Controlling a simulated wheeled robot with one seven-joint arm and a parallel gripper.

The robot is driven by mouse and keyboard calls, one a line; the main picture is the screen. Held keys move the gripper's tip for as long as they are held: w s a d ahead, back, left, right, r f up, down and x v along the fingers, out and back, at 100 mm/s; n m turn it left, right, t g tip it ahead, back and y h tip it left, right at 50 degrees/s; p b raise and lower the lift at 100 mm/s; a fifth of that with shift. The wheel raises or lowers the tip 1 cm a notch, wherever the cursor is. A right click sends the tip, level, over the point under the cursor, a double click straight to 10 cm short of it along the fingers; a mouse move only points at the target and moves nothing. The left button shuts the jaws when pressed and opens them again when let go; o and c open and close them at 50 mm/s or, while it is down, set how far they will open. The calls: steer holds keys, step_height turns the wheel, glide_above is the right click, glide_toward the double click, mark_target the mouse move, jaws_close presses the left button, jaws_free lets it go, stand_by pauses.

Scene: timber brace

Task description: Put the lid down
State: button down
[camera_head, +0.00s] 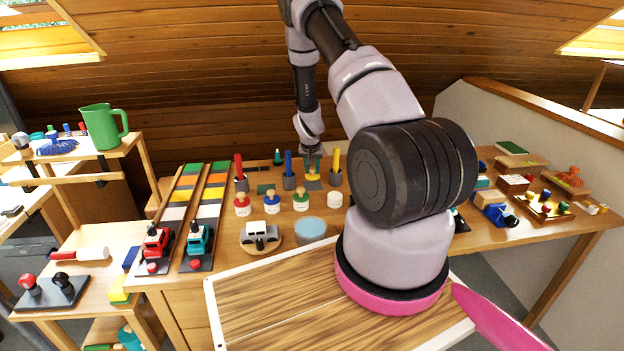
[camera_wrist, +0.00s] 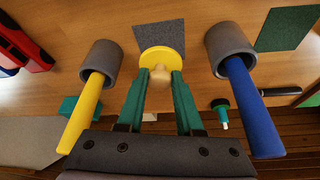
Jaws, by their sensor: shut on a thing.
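The lid is a yellow disc (camera_wrist: 163,55) with a pale wooden knob (camera_wrist: 157,74). In the wrist view my gripper (camera_wrist: 160,76) has its green fingers on both sides of the knob, shut on it. The lid overlaps a dark grey square pad (camera_wrist: 163,35) on the table; I cannot tell whether it touches it. In the head view my gripper (camera_head: 311,161) points down at the back of the table, with the yellow lid (camera_head: 312,177) below it, between the blue and yellow markers. A white jar (camera_head: 335,200) without a visible lid stands in front, to the right.
Grey cups with a yellow marker (camera_wrist: 82,110) and a blue marker (camera_wrist: 255,105) flank my gripper closely. Jars with red (camera_head: 242,204), blue (camera_head: 272,204) and green (camera_head: 301,202) tops stand in front. A green square (camera_wrist: 288,28) lies flat nearby.

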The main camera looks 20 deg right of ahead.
mark_target(312, 176)
steer(key=shift+f, duration=1.9)
steer(key=shift+f, duration=0.15)
steer(key=c, duration=0.6)
jaws_free()
steer(key=shift+o, duration=0.2)
